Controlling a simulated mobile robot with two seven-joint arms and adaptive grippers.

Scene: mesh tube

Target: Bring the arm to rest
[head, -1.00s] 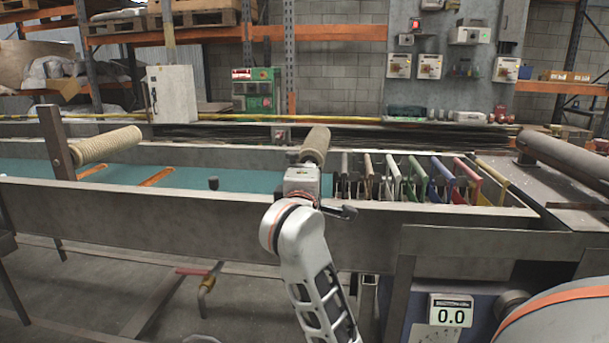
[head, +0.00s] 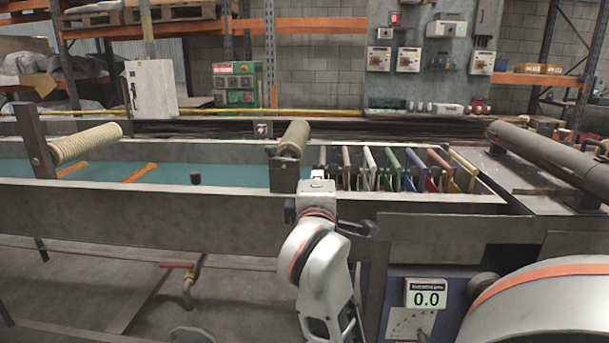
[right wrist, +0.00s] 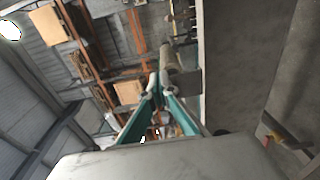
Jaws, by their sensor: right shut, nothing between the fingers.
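My right arm reaches up from the bottom middle of the head view. Its silver-and-white wrist (head: 318,210) stands in front of the tank's near wall, below the roller. The fingertips cannot be made out there. In the right wrist view my right gripper (right wrist: 154,86) has its teal fingers drawn together at the tips, with nothing between them. My left gripper is not in view.
A long grey tank (head: 130,200) runs across the head view. It holds a short roller (head: 294,138) and several coloured frames (head: 412,170). A panel (head: 427,294) reading 0.0 is right of my arm. Open floor (head: 100,270) lies to the left.

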